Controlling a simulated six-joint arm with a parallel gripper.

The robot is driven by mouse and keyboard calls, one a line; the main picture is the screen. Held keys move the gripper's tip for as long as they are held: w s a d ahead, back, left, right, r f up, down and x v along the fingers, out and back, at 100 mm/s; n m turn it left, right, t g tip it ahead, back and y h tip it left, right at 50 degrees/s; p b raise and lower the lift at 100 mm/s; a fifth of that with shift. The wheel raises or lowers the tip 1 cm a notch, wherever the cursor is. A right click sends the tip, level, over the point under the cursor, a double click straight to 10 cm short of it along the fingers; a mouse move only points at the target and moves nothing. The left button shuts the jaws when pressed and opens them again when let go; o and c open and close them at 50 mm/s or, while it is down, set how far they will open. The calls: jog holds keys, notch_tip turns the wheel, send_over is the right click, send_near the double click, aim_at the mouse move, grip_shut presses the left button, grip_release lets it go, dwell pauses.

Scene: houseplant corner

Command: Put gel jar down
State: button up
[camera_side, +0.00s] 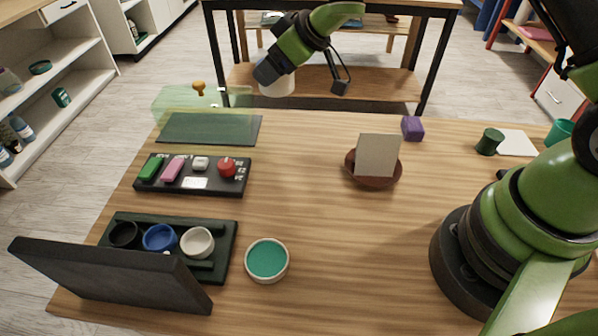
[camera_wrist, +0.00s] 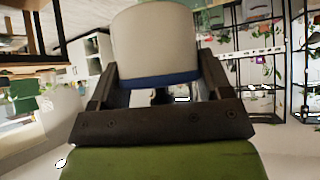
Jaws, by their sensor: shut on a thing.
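My gripper (camera_side: 270,76) is raised beyond the far edge of the wooden table, at the top middle of the side view. It is shut on a white jar with a blue band, which looks to be the gel jar (camera_side: 277,88). In the wrist view the gel jar (camera_wrist: 155,40) sits between the two dark fingers of my gripper (camera_wrist: 157,66). The jar is in the air and touches no surface that I can see. Its label, if any, is not visible.
A black button panel (camera_side: 218,186), a tray of cups (camera_side: 228,235) and a teal-topped pot (camera_side: 266,260) stand nearer.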

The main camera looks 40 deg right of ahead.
jog(key=s+a+f+n+g+y, duration=0.1)
jog(key=s+a+n+g+y, duration=0.15)
jog(key=s+n, duration=0.3)
jog(key=s+a+n+g+y, duration=0.2)
jog(key=s+n+g, duration=0.2)
jog(key=s+n, duration=0.15)
jog(key=shift+m, duration=0.3)
jog(key=shift+s+a+f, duration=0.1)
jog(key=shift+s+f, duration=0.05)
jog(key=shift+f, duration=1.5)
jog(key=shift+s+d+f, duration=0.1)
jog(key=shift+s+f, duration=0.05)
jog(key=shift+f, duration=1.55)
jog(key=shift+s+a+f, duration=0.1)
jog(key=shift+s+f, duration=0.05)
jog(key=shift+f, duration=1.5)
jog(key=shift+f, duration=0.1)
jog(key=o, duration=1.1)
